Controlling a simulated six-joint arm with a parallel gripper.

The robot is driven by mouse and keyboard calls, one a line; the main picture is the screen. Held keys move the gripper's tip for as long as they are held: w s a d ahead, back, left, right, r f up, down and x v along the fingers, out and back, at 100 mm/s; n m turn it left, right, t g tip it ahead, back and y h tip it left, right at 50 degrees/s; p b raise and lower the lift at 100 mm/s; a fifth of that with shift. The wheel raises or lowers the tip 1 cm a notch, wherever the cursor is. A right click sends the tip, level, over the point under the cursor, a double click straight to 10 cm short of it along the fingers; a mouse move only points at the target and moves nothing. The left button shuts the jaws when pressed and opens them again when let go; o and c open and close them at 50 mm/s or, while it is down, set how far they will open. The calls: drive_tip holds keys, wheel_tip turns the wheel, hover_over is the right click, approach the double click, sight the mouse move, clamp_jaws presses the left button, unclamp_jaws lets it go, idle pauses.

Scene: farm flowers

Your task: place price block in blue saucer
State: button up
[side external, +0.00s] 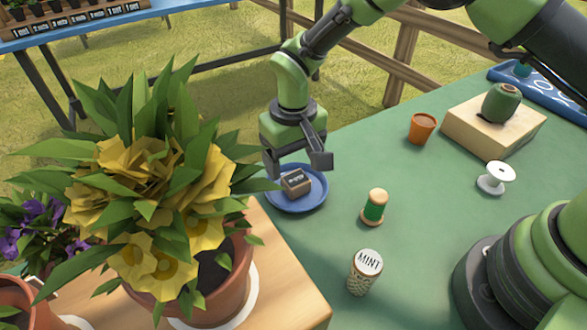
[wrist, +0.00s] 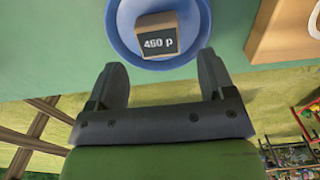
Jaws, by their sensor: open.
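The price block (side external: 296,181) is a small brown block with a dark label. It rests inside the blue saucer (side external: 312,203) on the green table.
A large potted plant with yellow flowers (side external: 150,200) stands left of the saucer on a wooden board (side external: 290,275).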

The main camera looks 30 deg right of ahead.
sight(294, 175)
drive_tip(key=shift+r, duration=1.5)
drive_tip(key=shift+d+r, duration=0.1)
drive_tip(key=shift+r, duration=0.3)
drive_tip(key=s+d+r+m+t+y, duration=0.1)
drive_tip(key=s+d+r+t, duration=0.2)
drive_tip(key=r, duration=0.6)
drive_tip(key=s+d+r+m+y, duration=0.1)
drive_tip(key=s+d+r, duration=0.25)
drive_tip(key=r, duration=0.55)
drive_tip(key=s+d+r+m+t, duration=0.1)
drive_tip(key=s+d+r+t, duration=0.1)
drive_tip(key=s, duration=0.5)
drive_tip(key=s+d+r+m+t, duration=0.1)
drive_tip(key=s+d, duration=0.3)
drive_tip(key=s, duration=0.4)
drive_tip(key=shift+r+t, duration=0.45)
drive_tip(key=shift+t, duration=0.15)
